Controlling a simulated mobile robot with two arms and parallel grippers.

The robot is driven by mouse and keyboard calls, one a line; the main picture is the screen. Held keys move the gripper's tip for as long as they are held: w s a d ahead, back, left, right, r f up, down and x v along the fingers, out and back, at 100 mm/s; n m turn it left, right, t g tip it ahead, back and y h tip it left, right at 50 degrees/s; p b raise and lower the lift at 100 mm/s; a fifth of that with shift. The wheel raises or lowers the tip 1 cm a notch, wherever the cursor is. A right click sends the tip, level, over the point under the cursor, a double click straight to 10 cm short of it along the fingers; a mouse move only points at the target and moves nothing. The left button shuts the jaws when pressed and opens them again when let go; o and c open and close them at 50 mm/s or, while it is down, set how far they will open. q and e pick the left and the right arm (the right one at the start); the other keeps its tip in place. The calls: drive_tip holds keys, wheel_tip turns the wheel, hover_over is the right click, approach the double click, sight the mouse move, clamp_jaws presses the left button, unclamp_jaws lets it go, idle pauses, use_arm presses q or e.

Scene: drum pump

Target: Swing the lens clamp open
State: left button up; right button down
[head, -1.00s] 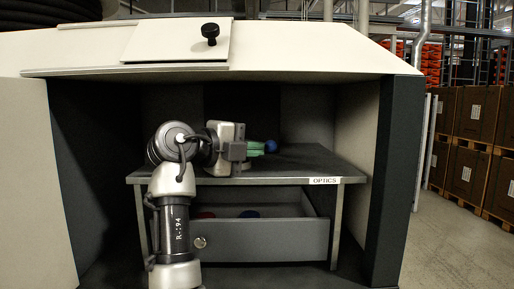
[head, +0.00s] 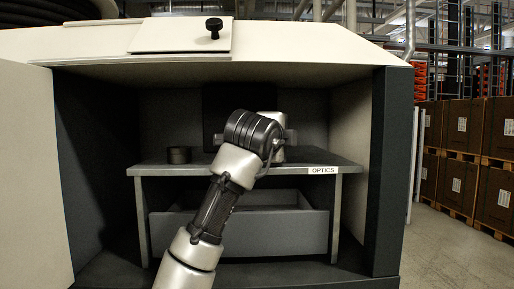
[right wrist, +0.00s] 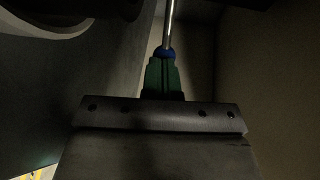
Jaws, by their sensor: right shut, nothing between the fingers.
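In the right wrist view, my right gripper (right wrist: 164,80) has its green fingers together, with nothing between them. A blue ball knob (right wrist: 165,53) on a bright metal rod (right wrist: 169,22) is just past the fingertips. Whether the fingers touch the knob, I cannot tell. I cannot make out the lens clamp itself or whether this rod is part of it. In the head view my arm reaches over the shelf marked OPTICS (head: 320,170), and its wrist hides the fingers and the knob. My left gripper is not in view.
A short dark cylinder (head: 178,155) stands on the shelf, left of my arm. Below is a grey open drawer (head: 290,232). Cabinet walls close in at the left (head: 35,180) and right (head: 390,170), with a white hood edge (head: 290,58) above.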

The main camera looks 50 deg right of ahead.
drive_tip(key=shift+w+d+r+n+t+y, duration=0.1)
drive_tip(key=shift+d+n+t+y, duration=0.3)
drive_tip(key=shift+d+n+t, duration=0.4)
drive_tip(key=shift+w+d, duration=0.3)
drive_tip(key=shift+d, duration=0.25)
use_arm(q)
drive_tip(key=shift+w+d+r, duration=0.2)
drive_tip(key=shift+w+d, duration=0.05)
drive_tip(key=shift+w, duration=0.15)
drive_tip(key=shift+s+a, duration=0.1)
drive_tip(key=shift+p, duration=0.3)
